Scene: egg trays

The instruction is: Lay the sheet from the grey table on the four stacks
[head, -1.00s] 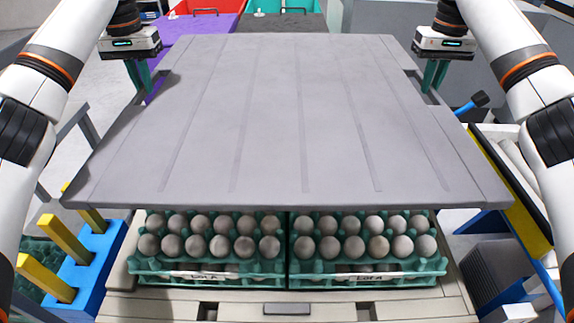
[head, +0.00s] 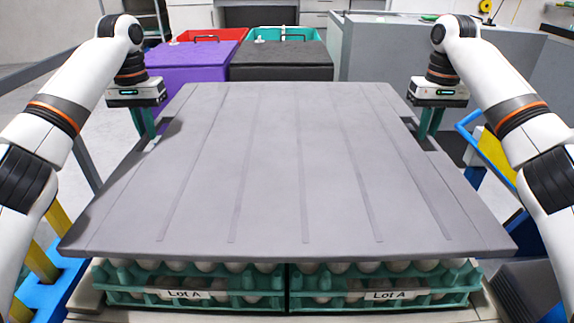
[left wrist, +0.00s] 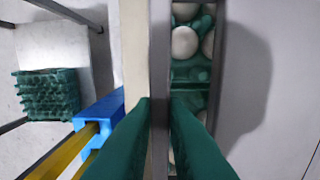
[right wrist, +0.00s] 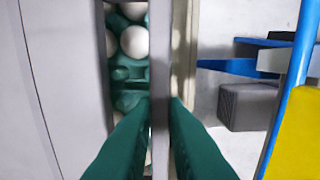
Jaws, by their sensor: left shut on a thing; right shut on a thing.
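The grey sheet (head: 285,170) spans the middle of the head view, level above the egg stacks. My left gripper (head: 147,137) is shut on the sheet's left edge bar, which shows between the fingers in the left wrist view (left wrist: 158,110). My right gripper (head: 427,137) is shut on the right edge bar, also seen in the right wrist view (right wrist: 158,110). Below the sheet's near edge, two front green egg trays show, a left one (head: 195,297) and a right one (head: 385,297), both labelled Lot A. The sheet hides the stacks behind them. I cannot tell whether it touches the eggs.
A purple-lidded box (head: 195,65) and a black-lidded box (head: 280,62) stand beyond the sheet. A blue frame with yellow posts (head: 40,262) is at the left. A grey cabinet (head: 440,60) stands at the back right. A green tray stack (left wrist: 47,95) stands at the far left.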

